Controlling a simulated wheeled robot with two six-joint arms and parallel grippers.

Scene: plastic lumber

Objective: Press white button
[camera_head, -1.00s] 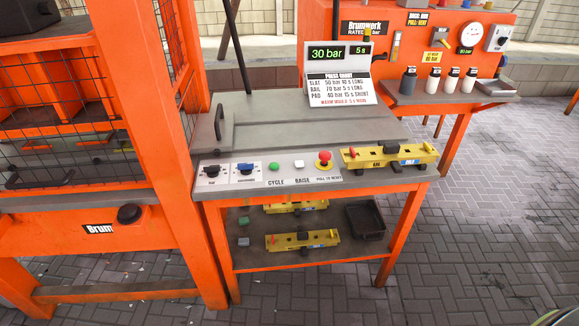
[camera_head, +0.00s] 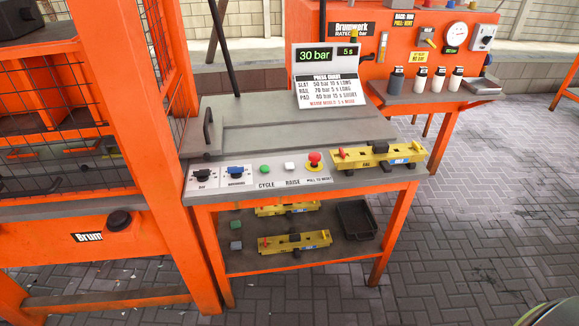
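The white button (camera_head: 290,166) sits on the front control strip of the grey-topped orange table, above the label RAISE. A green button (camera_head: 265,170) labelled CYCLE is just left of it. A red mushroom button (camera_head: 314,159) on a yellow base is just right of it. Two rotary switches, one black (camera_head: 202,176) and one blue (camera_head: 236,172), are farther left. Neither of my grippers shows in view. A dark green rounded shape is cut off at the bottom right corner; I cannot tell what it is.
A yellow mould (camera_head: 378,157) lies on the table's right end. A display (camera_head: 328,56) reads 30 bar and 5 s. An orange mesh-sided press frame (camera_head: 150,130) stands close on the left. Another orange bench with bottles (camera_head: 437,80) is behind right. Paved floor is clear at right.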

